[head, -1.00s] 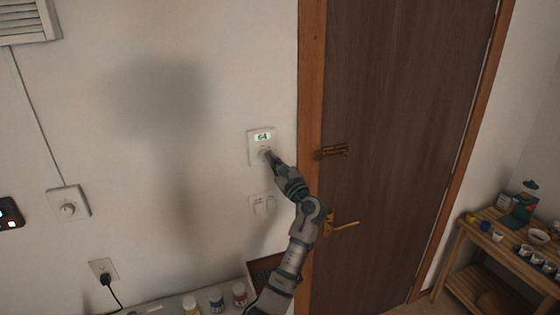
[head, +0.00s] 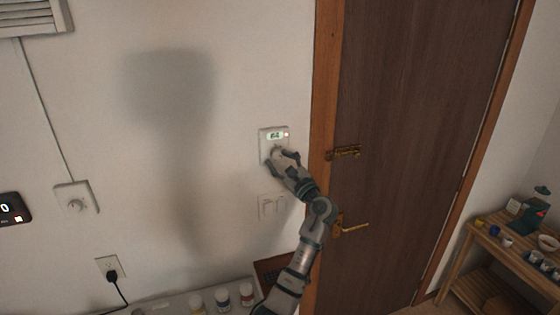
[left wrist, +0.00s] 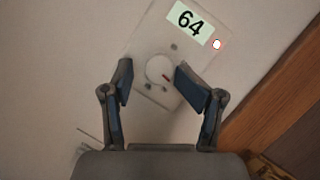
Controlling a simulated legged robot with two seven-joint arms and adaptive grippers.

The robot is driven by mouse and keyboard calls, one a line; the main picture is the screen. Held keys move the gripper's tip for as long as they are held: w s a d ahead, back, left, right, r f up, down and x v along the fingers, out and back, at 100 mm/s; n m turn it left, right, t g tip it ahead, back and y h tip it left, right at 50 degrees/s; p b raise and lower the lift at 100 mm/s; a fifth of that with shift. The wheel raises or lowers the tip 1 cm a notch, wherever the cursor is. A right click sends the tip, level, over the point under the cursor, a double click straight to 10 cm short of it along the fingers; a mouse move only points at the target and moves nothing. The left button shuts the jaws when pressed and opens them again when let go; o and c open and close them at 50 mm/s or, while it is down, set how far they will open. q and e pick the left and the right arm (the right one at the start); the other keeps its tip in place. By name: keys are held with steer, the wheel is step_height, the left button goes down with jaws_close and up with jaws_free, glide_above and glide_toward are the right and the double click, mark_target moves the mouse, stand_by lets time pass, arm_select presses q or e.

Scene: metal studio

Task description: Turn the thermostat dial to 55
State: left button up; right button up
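The thermostat (head: 264,146) is a white wall plate left of the door frame. It also shows tilted in the left wrist view (left wrist: 145,92). Its display (left wrist: 188,20) reads 64, and a small red-rimmed light (left wrist: 217,44) glows beside it. The round white dial (left wrist: 158,70) has a red mark on its lower right. My left gripper (head: 283,156) is at the dial. In the left wrist view its fingers (left wrist: 154,72) are spread on either side of the dial, with a gap at the left; the right finger is close to the dial's edge. My right gripper is not in view.
A switch plate (head: 272,207) is just below the thermostat. The brown door (head: 415,120) has a brass latch (head: 344,153) and handle (head: 350,227). Small jars (head: 222,298) stand below.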

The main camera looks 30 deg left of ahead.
arm_select(q)
steer(key=shift+d, duration=0.25)
steer(key=v, duration=1.2)
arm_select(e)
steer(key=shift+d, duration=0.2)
arm_select(q)
steer(key=shift+a, duration=0.1)
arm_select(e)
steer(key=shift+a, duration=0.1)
